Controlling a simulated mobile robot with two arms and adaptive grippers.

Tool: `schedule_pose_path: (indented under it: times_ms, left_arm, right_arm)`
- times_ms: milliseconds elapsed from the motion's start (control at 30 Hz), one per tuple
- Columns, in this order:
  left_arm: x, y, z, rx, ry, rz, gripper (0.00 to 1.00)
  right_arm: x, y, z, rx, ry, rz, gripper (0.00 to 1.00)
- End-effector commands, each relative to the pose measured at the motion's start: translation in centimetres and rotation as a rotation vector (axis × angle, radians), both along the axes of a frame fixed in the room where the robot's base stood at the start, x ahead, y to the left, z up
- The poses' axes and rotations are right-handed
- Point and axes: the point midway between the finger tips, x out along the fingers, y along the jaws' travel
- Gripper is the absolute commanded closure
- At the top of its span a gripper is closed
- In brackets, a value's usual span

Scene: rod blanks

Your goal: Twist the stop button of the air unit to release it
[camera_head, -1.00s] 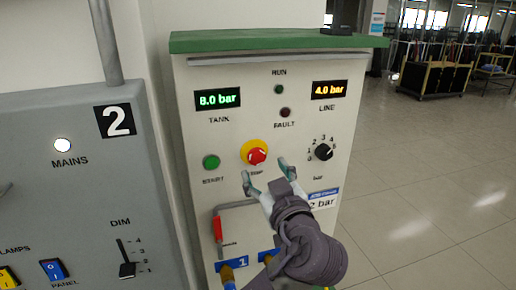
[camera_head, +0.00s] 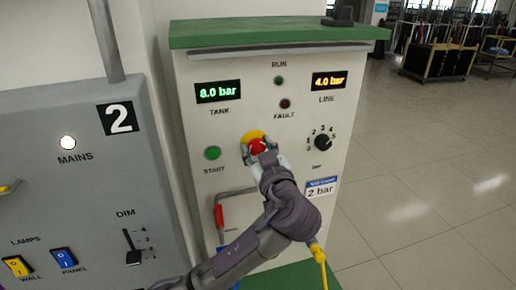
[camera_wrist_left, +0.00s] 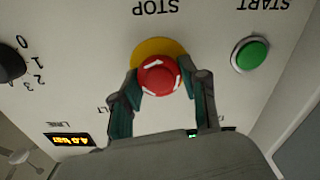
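The stop button (camera_head: 257,146) is a red mushroom head with white arrows on a yellow round base, on the front of the pale air unit (camera_head: 300,165). In the left wrist view the red head (camera_wrist_left: 161,76) sits between my two fingertips, under the upside-down word STOP. My left gripper (camera_head: 259,150) has one finger on each side of the head; the fingertips appear to touch its edges. It also shows in the left wrist view (camera_wrist_left: 160,88). The fingers and wrist cover the lower part of the button in the head view. My right gripper is not in view.
The green START button (camera_head: 212,153) is left of the stop button, and a black rotary knob (camera_head: 323,143) is right. A red-gripped handle (camera_head: 219,215) is below. The displays read 8.0 bar and 4.0 bar. A grey switch panel (camera_head: 95,190) stands at the left.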

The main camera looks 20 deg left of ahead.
Motion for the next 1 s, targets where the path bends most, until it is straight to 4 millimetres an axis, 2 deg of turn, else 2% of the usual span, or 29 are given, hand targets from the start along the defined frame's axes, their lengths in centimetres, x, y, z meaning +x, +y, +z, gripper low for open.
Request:
schedule_pose_path:
  times_ms: [33,100,133,433,667,1000]
  left_arm:
    - [0.0,0.0,0.0,0.0,0.0,0.001,0.79]
    - [0.0,0.0,0.0,-0.001,0.001,0.002,0.9]
    - [0.0,0.0,0.0,-0.001,0.001,0.002,0.91]
    - [0.0,0.0,-0.4,0.039,0.03,0.002,0.91]
    - [0.0,0.0,-0.3,0.157,0.112,0.002,0.91]
    - [0.1,0.0,0.0,0.384,0.263,0.003,0.91]
  right_arm:
    - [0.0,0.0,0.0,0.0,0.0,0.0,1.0]
    - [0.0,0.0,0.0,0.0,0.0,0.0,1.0]
    - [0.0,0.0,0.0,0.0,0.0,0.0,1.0]
    - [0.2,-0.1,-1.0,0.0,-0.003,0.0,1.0]
    - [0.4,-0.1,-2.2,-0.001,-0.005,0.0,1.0]
    - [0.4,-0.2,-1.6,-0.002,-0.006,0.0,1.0]
